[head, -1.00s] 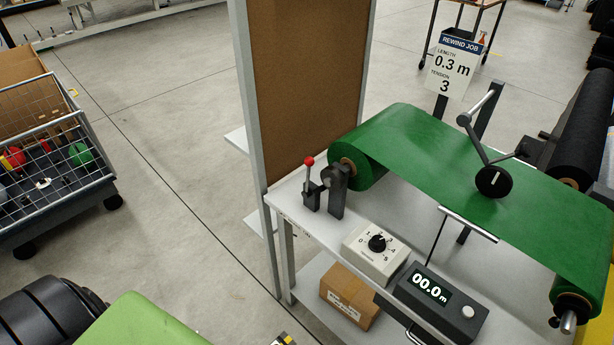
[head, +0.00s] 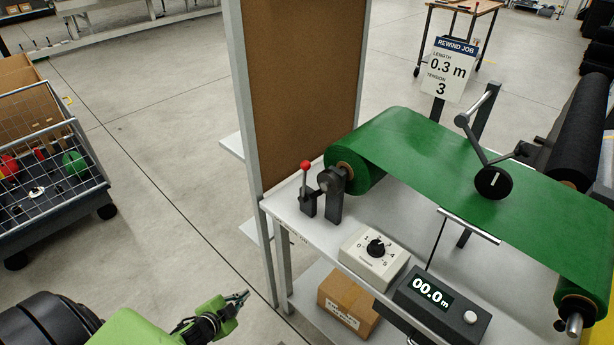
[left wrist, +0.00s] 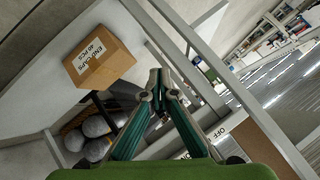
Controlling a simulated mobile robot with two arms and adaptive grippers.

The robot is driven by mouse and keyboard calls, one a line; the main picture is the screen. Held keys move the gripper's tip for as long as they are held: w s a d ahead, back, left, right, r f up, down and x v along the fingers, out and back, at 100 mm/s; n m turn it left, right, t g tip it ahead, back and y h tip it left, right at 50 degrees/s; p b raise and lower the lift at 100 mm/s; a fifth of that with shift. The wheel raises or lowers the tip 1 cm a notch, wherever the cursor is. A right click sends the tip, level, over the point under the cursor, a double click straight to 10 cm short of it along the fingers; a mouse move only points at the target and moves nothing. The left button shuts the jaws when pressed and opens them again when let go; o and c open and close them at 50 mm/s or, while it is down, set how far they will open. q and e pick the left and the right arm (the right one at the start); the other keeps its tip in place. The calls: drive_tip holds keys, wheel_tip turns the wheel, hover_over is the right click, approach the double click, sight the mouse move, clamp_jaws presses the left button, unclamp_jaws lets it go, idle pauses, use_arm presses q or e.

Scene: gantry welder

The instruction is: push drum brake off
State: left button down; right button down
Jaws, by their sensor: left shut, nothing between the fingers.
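The drum brake lever (head: 305,180) has a red knob and stands nearly upright on a black base at the left end of the white bench (head: 290,212). It is beside the black bracket that holds the green roll (head: 368,172). My left gripper (head: 246,294) is shut and empty, low in front of the bench and to the left of its leg, well apart from the lever. In the left wrist view the shut fingers (left wrist: 158,75) point toward the bench frame. The lever does not clearly show there. My right gripper is not in view.
A tension dial box (head: 374,254) and a length counter (head: 438,303) reading 00.0 m sit on the bench. A cardboard box (head: 347,302) is on the lower shelf. A tall brown board (head: 303,90) rises behind the lever. A wire cart (head: 50,190) stands left; floor between is clear.

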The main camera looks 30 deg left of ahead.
use_arm(q)
drive_tip(key=w+a+r+m+t+h, duration=0.1)
drive_tip(key=w+r+m+t, duration=0.1)
drive_tip(key=w+r, duration=0.35)
drive_tip(key=w+r+m+t+h, duration=0.1)
drive_tip(key=w+r+m, duration=0.15)
drive_tip(key=r, duration=0.65)
drive_tip(key=w+d+r+m+t+h+b, duration=0.1)
drive_tip(key=w+d+r+m+h, duration=0.1)
drive_tip(key=r, duration=0.9)
drive_tip(key=w+d+r+m+t+h+b, duration=0.1)
drive_tip(key=d+r+m+h, duration=0.3)
drive_tip(key=r, duration=0.8)
drive_tip(key=w+d+m, duration=0.1)
drive_tip(key=d+m, duration=0.1)
drive_tip(key=m, duration=0.1)
drive_tip(key=shift+m+t+h, duration=0.3)
drive_tip(key=shift+m, duration=0.05)
drive_tip(key=shift+w+d+r, duration=0.1)
drive_tip(key=x, duration=0.9)
drive_tip(key=shift+w, duration=0.4)
drive_tip(key=w+a+f+n+t, duration=0.1)
drive_tip(key=w+a+n, duration=0.1)
drive_tip(key=a+n, duration=0.7)
drive_tip(key=shift+w+b, duration=0.3)
drive_tip(key=shift+b, duration=0.05)
